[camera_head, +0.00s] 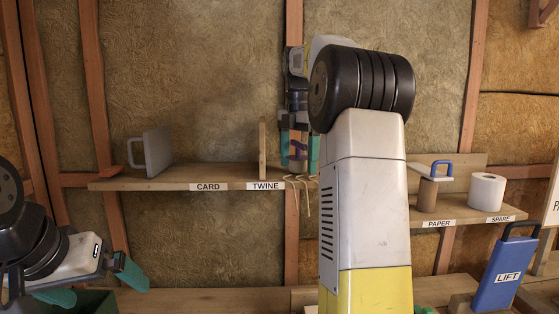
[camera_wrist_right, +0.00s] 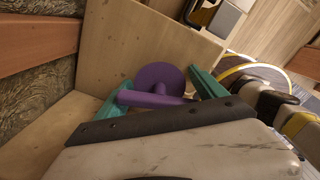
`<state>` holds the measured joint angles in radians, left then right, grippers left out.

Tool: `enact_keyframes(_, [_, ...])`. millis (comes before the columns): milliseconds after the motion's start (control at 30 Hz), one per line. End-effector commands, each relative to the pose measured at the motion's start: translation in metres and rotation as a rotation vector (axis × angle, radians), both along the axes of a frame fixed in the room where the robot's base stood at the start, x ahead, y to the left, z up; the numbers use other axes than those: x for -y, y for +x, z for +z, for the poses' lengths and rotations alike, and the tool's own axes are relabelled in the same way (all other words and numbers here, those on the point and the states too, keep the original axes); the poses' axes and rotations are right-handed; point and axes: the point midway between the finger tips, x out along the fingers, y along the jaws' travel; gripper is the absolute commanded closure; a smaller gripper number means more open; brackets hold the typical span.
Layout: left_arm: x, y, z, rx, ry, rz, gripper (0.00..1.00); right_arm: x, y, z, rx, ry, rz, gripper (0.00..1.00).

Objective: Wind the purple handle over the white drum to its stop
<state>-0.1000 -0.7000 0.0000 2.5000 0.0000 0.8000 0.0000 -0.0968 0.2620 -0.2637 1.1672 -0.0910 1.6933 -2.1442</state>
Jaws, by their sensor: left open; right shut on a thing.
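The purple handle (camera_wrist_right: 150,99) shows in the wrist view as a bar in front of a purple disc (camera_wrist_right: 160,77), close to an upright wooden board. My right gripper (camera_wrist_right: 155,97) has its teal fingers on either side of the bar and is shut on it. In the head view the right gripper (camera_head: 299,150) is at the TWINE end of the shelf, partly hidden by my forearm. I cannot make out the white drum in either view. Pale twine ends (camera_head: 301,188) hang below the gripper. My left gripper (camera_head: 103,287) is open and empty at the lower left.
The left shelf (camera_head: 225,173) holds a grey block with a handle (camera_head: 157,150) and an upright board (camera_head: 262,148). The right shelf (camera_head: 470,213) holds a blue-handled piece (camera_head: 430,171) on a brown tube and a white roll (camera_head: 487,192). A blue LIFT piece (camera_head: 505,273) leans at lower right.

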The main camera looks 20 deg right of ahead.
Motion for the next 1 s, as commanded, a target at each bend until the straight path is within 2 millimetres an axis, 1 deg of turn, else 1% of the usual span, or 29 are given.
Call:
enact_keyframes(33, [0.0000,0.0000,0.0000,0.000,0.000,0.000,0.00,0.0026,-0.0024,-0.0003,-0.006,-0.003,-0.047,0.60])
enact_keyframes(667, [0.0000,0.0000,0.0000,0.000,0.000,0.000,0.00,0.0004,-0.0023,-0.0008,-0.009,-0.002,-0.644,0.60])
enact_keyframes(767, [0.0000,0.0000,0.0000,0.000,0.000,0.000,0.00,-0.0005,-0.0022,-0.0010,-0.009,-0.002,-0.738,0.71])
enact_keyframes(800, [0.0000,0.0000,0.0000,0.000,0.000,0.000,0.00,-0.0013,-0.0020,-0.0011,-0.010,-0.001,-0.774,0.73])
enact_keyframes(833, [0.0000,0.0001,-0.0001,0.000,0.000,0.000,0.00,-0.0020,-0.0018,-0.0011,-0.011,-0.001,-0.801,0.79])
enact_keyframes(867, [0.0000,0.0000,0.0000,0.000,0.000,0.000,0.00,-0.0024,-0.0017,-0.0011,-0.010,0.000,-0.829,0.81])
enact_keyframes(1000, [0.0000,0.0000,0.0000,0.000,0.000,0.000,0.00,-0.0040,-0.0010,-0.0006,-0.009,0.001,-0.959,0.81])
